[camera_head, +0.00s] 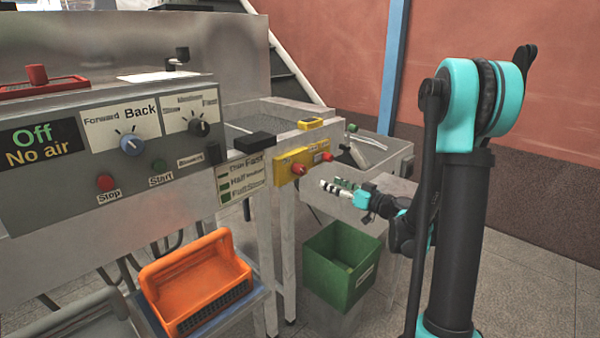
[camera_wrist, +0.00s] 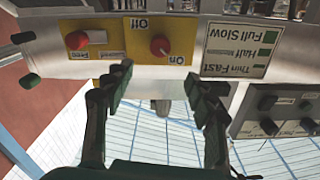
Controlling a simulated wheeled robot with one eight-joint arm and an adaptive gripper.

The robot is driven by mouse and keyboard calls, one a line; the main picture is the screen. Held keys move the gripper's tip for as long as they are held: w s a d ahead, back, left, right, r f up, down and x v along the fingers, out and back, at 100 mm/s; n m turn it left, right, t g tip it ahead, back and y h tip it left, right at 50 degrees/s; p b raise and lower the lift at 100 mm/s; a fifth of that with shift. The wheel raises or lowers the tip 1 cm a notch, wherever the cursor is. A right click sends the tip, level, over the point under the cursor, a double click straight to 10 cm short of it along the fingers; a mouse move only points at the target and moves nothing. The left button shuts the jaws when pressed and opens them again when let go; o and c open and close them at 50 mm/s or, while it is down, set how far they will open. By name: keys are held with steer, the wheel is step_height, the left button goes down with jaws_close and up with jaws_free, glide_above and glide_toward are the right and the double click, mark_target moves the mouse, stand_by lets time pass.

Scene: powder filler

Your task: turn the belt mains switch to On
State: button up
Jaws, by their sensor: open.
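The belt mains switch is a red knob (camera_head: 299,169) on a yellow panel (camera_head: 284,176) at the front of the belt frame. In the upside-down wrist view the knob (camera_wrist: 160,46) sits between the printed words Off and On; I cannot tell surely which one it points at. My gripper (camera_head: 332,187) is open and empty, a little to the right of the switch in the head view. In the wrist view my gripper (camera_wrist: 160,84) has its two fingers apart, one either side of the knob's line, with the knob beyond the tips and not touched.
A red button (camera_wrist: 77,40) sits beside the switch, on the same yellow strip. A Thin/Half/Full speed label (camera_wrist: 234,50) is on its other side. A green bin (camera_head: 342,265) stands below, and an orange basket (camera_head: 195,285) is at lower left.

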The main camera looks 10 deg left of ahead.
mark_target(303, 171)
steer(key=x, duration=1.5)
steer(key=shift+c, duration=0.5)
steer(key=c, duration=1)
steer(key=shift+c, duration=0.2)
